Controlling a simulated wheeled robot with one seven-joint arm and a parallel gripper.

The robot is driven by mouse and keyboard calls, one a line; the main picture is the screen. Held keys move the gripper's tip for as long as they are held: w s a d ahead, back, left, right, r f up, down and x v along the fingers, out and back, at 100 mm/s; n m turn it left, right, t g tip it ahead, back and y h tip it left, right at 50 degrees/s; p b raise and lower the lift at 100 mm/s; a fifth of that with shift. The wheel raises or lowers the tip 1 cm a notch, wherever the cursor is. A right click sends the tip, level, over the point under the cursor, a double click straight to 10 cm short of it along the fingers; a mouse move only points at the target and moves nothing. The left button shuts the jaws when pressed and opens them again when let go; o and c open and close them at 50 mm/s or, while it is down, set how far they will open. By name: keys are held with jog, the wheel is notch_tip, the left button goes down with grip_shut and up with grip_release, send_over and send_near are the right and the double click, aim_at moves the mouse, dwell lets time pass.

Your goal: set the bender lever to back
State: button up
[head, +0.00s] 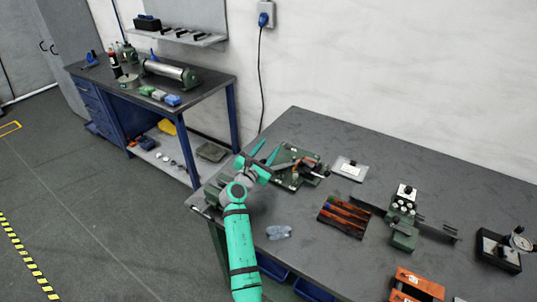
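My gripper (265,152) is over the back left part of the near workbench. Its two teal fingers are spread apart with nothing visible between them. Just right of it is a green plate-like device (287,181) with a copper-coloured piece on it, which looks like the bender. A dark-ended, pale rod (321,171) sticks out at its right side and may be the lever; at this size I cannot tell its setting. The fingers appear beside the device's left edge. I cannot tell whether they touch it. My gripper's body hides part of that left side.
Right of the device are a pale plate (350,168), a tool tray (343,217), a green fixture with long bars (403,236), a dial gauge stand (498,250) and an orange box (417,287). Clear wrapping (279,232) lies in front. The bench's back right is clear.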

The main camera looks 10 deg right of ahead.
jog(key=s+a+r, duration=0.1)
jog(key=s+r, duration=0.7)
jog(key=s, duration=0.5)
jog(key=shift+a+r, duration=0.3)
